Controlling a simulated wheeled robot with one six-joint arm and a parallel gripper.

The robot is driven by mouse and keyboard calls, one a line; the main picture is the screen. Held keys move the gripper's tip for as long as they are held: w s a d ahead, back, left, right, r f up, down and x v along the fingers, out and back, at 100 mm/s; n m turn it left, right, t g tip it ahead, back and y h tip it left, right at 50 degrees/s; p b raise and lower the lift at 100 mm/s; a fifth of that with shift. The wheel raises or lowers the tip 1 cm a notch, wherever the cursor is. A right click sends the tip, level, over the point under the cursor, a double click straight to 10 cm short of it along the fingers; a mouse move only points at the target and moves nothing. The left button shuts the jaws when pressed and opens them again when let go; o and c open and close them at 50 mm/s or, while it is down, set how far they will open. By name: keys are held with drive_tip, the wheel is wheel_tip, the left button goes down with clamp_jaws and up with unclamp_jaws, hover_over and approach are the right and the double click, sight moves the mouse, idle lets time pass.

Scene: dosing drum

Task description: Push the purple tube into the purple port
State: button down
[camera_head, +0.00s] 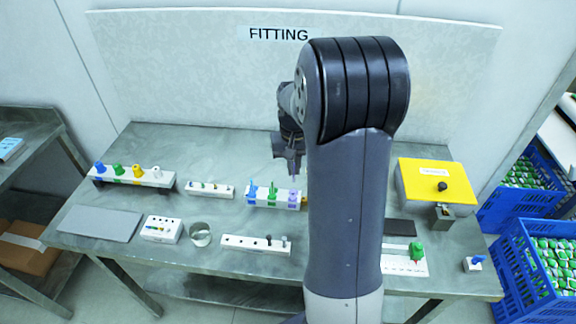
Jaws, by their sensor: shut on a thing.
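A white block (262,204) stands in the middle of the table. Blue (252,185) and green (271,190) pieces stand upright on its left and middle. A purple piece (293,197), which I take for the purple port, shows near its right end. My gripper (290,168) points down above this right end, left of my upright arm. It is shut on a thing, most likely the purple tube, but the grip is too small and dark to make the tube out. I cannot tell whether the tube touches the port.
A rack of coloured knobs (131,177) stands at the left. A yellow panel (434,180) lies at the right. My arm hides the table's middle right.

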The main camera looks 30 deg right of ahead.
drive_tip(key=shift+f+b, duration=1.7)
drive_tip(key=shift+f, duration=0.8)
drive_tip(key=shift+f+b, duration=0.8)
drive_tip(key=shift+f, duration=0.65)
drive_tip(key=c, duration=1.5)
unclamp_jaws()
wheel_tip(320, 180, up, 11)
drive_tip(key=shift+f, duration=0.1)
